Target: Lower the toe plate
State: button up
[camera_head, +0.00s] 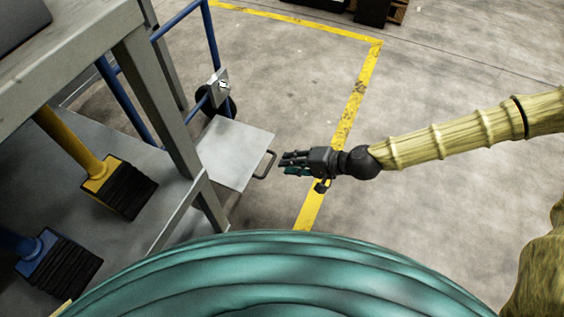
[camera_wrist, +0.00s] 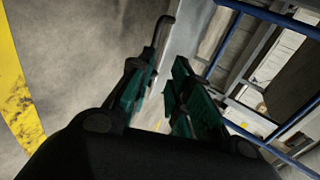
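The toe plate (camera_head: 233,152) is a flat light-grey plate at the foot of a blue hand truck (camera_head: 210,40). It juts out toward the right in the head view; its exact tilt is hard to tell. A dark bar handle (camera_head: 268,165) is on its outer edge. My gripper (camera_head: 284,163) is just right of the handle, fingers pointing left at it. In the wrist view, my gripper (camera_wrist: 160,85) has its two dark and teal fingers apart, with a gap between them. The handle (camera_wrist: 152,48) shows beyond the left fingertip; I cannot tell whether they touch.
A grey metal bench or rack (camera_head: 160,90) stands at the left, with a yellow-handled brush (camera_head: 120,187) and a blue-handled brush (camera_head: 60,265) on its lower shelf. A yellow floor line (camera_head: 350,110) runs below my arm.

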jog(key=v, duration=0.6)
dwell(0.6)
jog(key=s+d+f+n+g+h+p, duration=0.1)
jog(key=s+f+g+h+p, duration=0.1)
jog(key=s+f, duration=0.5)
jog(key=s+d+f+g+h+p, duration=0.1)
jog(key=s+d+f+h, duration=0.1)
jog(key=s+f, duration=0.5)
jog(key=s+d+n+h+p, duration=0.1)
jog(key=s+d+h+p, duration=0.15)
jog(key=s+d, duration=0.4)
jog(key=s+d+n+h+p, duration=0.1)
jog(key=s+d+n+h, duration=0.2)
jog(key=d, duration=0.7)
notch_tip(320, 180, up, 38)
jog(key=m+h+p, duration=0.1)
jog(key=p, duration=3.6)
jog(key=shift+w+a+g+p, duration=0.2)
jog(key=shift+a+g+p, duration=0.1)
jog(key=shift+a+g, duration=0.1)
jog(key=shift+r, duration=0.1)
